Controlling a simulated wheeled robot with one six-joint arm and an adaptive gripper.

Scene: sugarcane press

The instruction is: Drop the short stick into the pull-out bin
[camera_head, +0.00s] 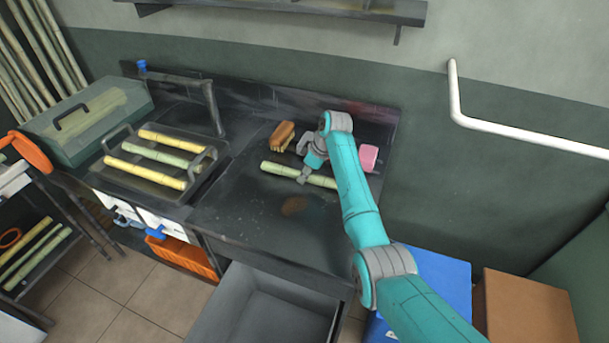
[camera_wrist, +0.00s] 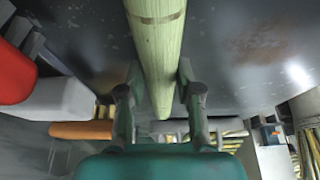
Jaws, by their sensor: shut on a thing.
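A pale green stick (camera_head: 279,170) lies along the counter or just above it in the head view; I cannot tell whether it touches. My gripper (camera_head: 304,176) is shut on this stick near its middle. The stick's right part passes behind my arm. In the wrist view the stick (camera_wrist: 158,50) runs between the two fingers of my gripper (camera_wrist: 159,85), with a brown ring on it. The grey pull-out bin (camera_head: 240,310) stands open below the counter's front edge, in front of the stick. Its visible inside looks empty.
A tray (camera_head: 147,182) with yellow and green sticks sits on the counter's left side, near a green toolbox (camera_head: 90,120). A brown brush-like block (camera_head: 282,136) and a pink block (camera_head: 369,157) lie near the gripper. An orange crate (camera_head: 180,252) is below the counter.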

